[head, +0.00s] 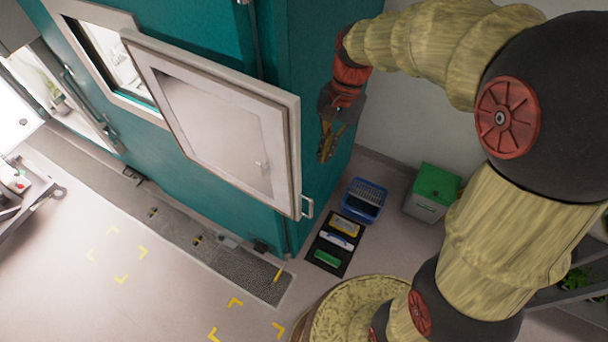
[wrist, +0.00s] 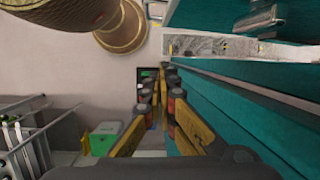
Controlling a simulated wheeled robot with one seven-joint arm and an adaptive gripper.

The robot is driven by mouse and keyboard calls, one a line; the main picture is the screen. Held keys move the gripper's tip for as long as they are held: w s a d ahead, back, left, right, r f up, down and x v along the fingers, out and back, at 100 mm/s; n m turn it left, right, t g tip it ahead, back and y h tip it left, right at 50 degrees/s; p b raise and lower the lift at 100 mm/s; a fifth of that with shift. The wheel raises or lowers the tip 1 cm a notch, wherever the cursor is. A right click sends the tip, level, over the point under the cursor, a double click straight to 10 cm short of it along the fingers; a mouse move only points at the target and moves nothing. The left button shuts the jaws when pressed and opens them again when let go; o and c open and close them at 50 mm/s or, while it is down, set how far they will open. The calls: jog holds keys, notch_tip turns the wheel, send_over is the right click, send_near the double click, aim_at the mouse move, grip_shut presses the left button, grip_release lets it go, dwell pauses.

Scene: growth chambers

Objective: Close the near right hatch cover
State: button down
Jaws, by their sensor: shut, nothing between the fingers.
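The hatch cover (head: 215,118) is a white-framed panel with a clear pane, hinged on the teal chamber wall (head: 180,190). It stands swung out from its opening (head: 110,58), its free edge toward the lower right. A small handle (head: 306,207) sits on that free edge. My gripper (head: 326,155) hangs to the right of the cover, beside the teal chamber's corner, apart from the cover and handle. In the wrist view my gripper (wrist: 163,120) points along the teal wall with its fingers close together and nothing seen between them. The cover's hinge is hard to make out.
A green bin (head: 432,192), a blue basket (head: 364,200) and a dark mat (head: 334,243) with several items lie on the floor below my gripper. A floor grate (head: 235,268) runs along the chamber's base. A metal rack (wrist: 22,145) stands at left in the wrist view.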

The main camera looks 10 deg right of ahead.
jog(key=s+a+f+p, duration=0.1)
jog(key=a+f+p, duration=0.1)
jog(key=f, duration=0.3)
jog(key=s+a+f+m+g+p, duration=0.1)
jog(key=s+a+f+p, duration=0.1)
jog(key=a+f+p, duration=0.1)
jog(key=shift+s+a+f+g, duration=0.3)
jog(key=shift+a+f, duration=0.3)
jog(key=shift+f, duration=0.6)
